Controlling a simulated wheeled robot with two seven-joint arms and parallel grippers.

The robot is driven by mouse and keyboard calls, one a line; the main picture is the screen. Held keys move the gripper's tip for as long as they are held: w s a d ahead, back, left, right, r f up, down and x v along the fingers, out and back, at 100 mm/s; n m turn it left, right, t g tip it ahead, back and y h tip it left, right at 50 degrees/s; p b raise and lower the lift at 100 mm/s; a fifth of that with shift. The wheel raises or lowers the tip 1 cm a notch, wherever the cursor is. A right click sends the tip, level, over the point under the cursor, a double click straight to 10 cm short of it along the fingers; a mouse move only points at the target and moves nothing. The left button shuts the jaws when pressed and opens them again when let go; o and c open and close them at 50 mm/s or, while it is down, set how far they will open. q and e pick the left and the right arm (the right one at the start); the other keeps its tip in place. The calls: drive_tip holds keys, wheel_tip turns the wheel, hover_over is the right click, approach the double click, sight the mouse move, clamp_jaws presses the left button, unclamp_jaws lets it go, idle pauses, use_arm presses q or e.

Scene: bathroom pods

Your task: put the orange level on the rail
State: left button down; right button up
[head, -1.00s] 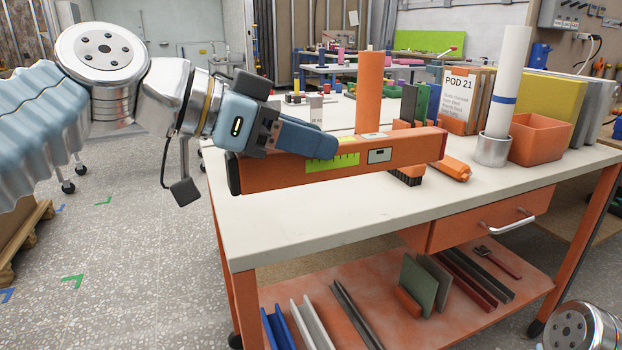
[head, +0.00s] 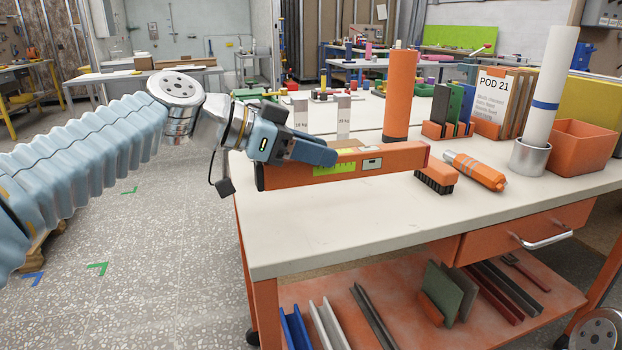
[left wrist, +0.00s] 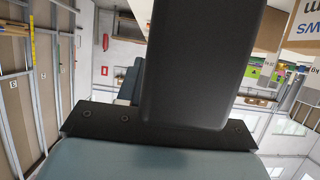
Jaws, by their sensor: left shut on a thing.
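The orange level (head: 395,161), with a lime vial panel and a small white label, is held lengthwise over the white top of the orange workbench (head: 350,220) in the head view. The left wrist view shows mainly a dark gripper part and no level. No rail is clear to me; several channel-shaped lengths, blue, white (head: 327,325) and grey, lie on the lower shelf. My right gripper is out of view.
Near the level's right end are an orange brush (head: 436,178) and an orange tool (head: 475,171). An orange cylinder (head: 401,95) and grey weights (head: 343,117) stand behind. An orange bin (head: 575,148) and white roll (head: 545,90) stand right. The front bench top is clear.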

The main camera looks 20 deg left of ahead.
use_arm(q)
drive_tip(key=w+f, duration=0.1)
drive_tip(key=w+a+f, duration=0.1)
drive_tip(key=f, duration=0.2)
drive_tip(key=shift+w+a, duration=0.3)
drive_tip(key=shift+w, duration=0.1)
drive_tip(key=f, duration=0.3)
drive_tip(key=shift+w+a+f, duration=0.1)
drive_tip(key=shift+w+f, duration=0.05)
drive_tip(key=shift+w, duration=0.05)
drive_tip(key=c, duration=0.7)
unclamp_jaws()
